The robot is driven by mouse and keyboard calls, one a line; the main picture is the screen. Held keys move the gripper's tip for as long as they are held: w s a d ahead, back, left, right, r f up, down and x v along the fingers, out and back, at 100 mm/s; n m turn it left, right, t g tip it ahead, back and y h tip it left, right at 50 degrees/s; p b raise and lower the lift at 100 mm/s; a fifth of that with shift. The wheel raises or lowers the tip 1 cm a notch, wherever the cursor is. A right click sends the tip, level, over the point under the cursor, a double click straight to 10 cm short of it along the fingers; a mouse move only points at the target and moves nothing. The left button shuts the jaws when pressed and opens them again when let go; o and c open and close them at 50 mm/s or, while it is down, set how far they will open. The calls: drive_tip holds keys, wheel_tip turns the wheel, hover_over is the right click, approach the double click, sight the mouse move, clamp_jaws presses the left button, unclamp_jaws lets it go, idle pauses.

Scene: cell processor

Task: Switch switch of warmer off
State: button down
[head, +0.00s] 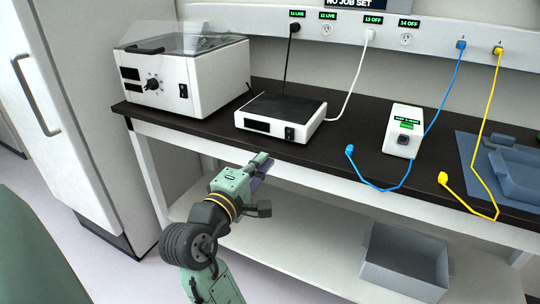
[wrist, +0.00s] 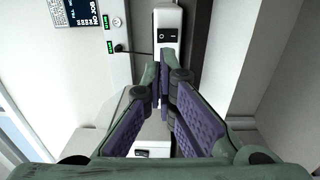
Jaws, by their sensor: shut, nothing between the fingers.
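The warmer (head: 310,127) is a low white box with a dark top plate, standing near the front edge of the dark bench. Its black rocker switch (head: 290,133) is at the right of its front face. The switch also shows in the wrist view (wrist: 167,37), beyond the fingertips; which way it is pressed I cannot tell.
A white lidded machine (head: 190,82) with a knob stands left. A small white box (head: 402,130), a blue cable (head: 383,188), a yellow cable (head: 478,185) and a blue tray (head: 466,150) are right. A grey bin (head: 403,268) sits on the lower shelf. A white cable (head: 354,85) runs behind.

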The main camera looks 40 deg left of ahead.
sight(289, 133)
drive_tip(key=shift+s+d, duration=0.15)
drive_tip(key=shift+s, duration=0.45)
drive_tip(key=shift+f+b, duration=0.25)
drive_tip(key=shift+b, duration=0.55)
wheel_tip(289, 133, down, 2)
drive_tip(key=t+b, duration=0.1)
drive_tip(key=b, duration=0.4)
drive_tip(key=shift+d+f, duration=0.15)
drive_tip(key=p+x, duration=0.1)
drive_tip(key=x, duration=0.3)
drive_tip(key=p+x, duration=0.1)
drive_tip(key=x, duration=0.3)
drive_tip(key=p+x, duration=0.1)
drive_tip(key=x, duration=0.4)
drive_tip(key=shift+s+r, duration=0.1)
drive_tip(key=shift+r, duration=0.15)
drive_tip(key=shift+w+a, duration=0.25)
drive_tip(key=shift+w, duration=0.3)
drive_tip(key=shift+p, duration=0.3)
